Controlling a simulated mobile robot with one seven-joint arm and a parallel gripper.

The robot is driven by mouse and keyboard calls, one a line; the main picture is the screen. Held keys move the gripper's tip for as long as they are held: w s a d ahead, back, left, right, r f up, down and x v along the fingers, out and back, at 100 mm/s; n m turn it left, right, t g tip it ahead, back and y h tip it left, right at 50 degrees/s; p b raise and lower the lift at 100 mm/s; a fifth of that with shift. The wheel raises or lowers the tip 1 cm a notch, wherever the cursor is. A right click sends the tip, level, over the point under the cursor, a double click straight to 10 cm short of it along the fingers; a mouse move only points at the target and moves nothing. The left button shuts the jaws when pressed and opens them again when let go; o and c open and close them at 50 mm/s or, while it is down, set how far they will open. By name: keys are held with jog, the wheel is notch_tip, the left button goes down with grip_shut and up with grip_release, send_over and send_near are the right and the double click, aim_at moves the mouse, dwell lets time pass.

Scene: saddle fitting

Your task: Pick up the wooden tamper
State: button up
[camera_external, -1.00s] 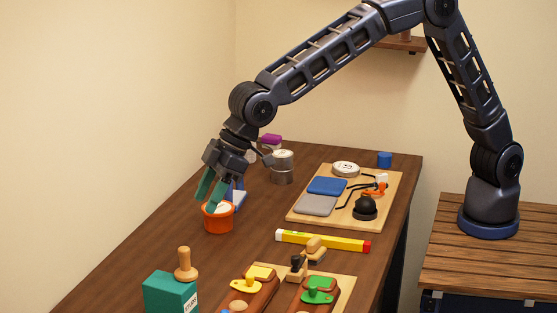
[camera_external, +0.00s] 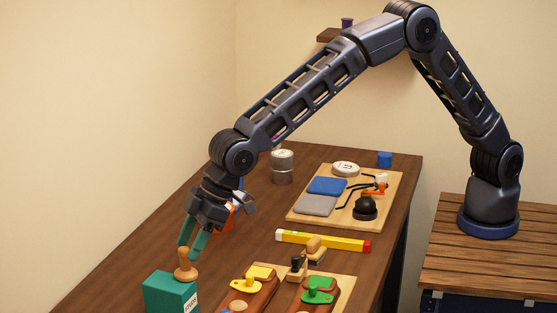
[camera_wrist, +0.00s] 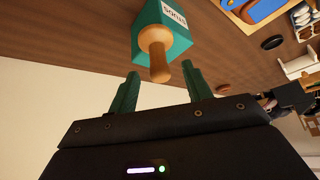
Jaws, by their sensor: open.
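The wooden tamper (camera_external: 185,265) stands upright on top of a teal box (camera_external: 170,293) near the front left of the table. It has a round knob, a narrow neck and a wider foot. My gripper (camera_external: 193,243), with green fingers, is just above and behind the tamper's knob in the external view. In the wrist view the tamper (camera_wrist: 156,50) points toward my gripper (camera_wrist: 160,85). Its knob end lies near the gap between the two spread fingers, and the gripper is empty. The teal box (camera_wrist: 178,18) with a white printed label shows behind it.
An orange pot (camera_external: 229,217) is partly hidden behind my gripper. To the right are a yellow level (camera_external: 322,241) and a board with wooden blocks carrying yellow and green pieces (camera_external: 318,290). A second board (camera_external: 300,223) with pads lies farther back.

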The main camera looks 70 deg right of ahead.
aim_at(185, 269)
jog(key=x, duration=0.3)
jog(key=shift+w+f, duration=0.1)
jog(key=shift+f, duration=0.2)
grip_shut()
jog(key=shift+w+a+r, duration=0.7)
jog(key=shift+a+r, duration=0.05)
jog(key=shift+r, duration=4.25)
jog(key=shift+w+a+r, duration=0.7)
jog(key=shift+r, duration=4.3)
notch_tip(185, 269, down, 20)
jog(key=shift+r, duration=0.15)
